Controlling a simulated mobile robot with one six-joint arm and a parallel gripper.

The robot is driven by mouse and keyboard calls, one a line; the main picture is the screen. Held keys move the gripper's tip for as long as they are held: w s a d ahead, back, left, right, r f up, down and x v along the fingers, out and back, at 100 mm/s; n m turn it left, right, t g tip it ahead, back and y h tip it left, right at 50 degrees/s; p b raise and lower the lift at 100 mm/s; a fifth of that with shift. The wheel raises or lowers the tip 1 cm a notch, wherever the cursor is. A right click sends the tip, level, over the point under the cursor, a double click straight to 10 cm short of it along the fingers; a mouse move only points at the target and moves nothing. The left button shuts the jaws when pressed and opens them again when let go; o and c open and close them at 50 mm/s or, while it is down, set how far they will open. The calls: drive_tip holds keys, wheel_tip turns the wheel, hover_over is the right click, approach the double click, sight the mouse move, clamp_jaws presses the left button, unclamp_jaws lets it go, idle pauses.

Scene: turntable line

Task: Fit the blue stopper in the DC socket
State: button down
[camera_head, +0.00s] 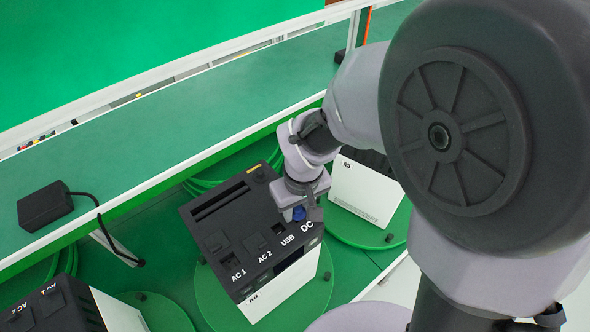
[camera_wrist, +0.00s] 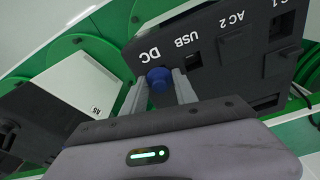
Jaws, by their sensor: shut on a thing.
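The blue stopper (camera_head: 299,213) is between the fingers of my gripper (camera_head: 297,208), which is shut on it. In the wrist view the stopper (camera_wrist: 159,79) shows between the two grey fingertips (camera_wrist: 159,86), right by the DC label. The black-topped device (camera_head: 228,228) carries the labels AC 1, AC 2, USB and DC. My gripper is at the DC corner of its top. The DC socket itself is hidden behind the stopper and fingers. I cannot tell whether the stopper is in the socket or just above it.
The device stands on a green turntable (camera_head: 210,302). A second unit (camera_head: 365,190) marked R5 stands close at the right, another (camera_head: 60,310) at lower left. A black adapter (camera_head: 45,205) with a cable lies on the green shelf (camera_head: 150,140), which is otherwise mostly bare.

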drive_tip(key=c, duration=0.9)
unclamp_jaws()
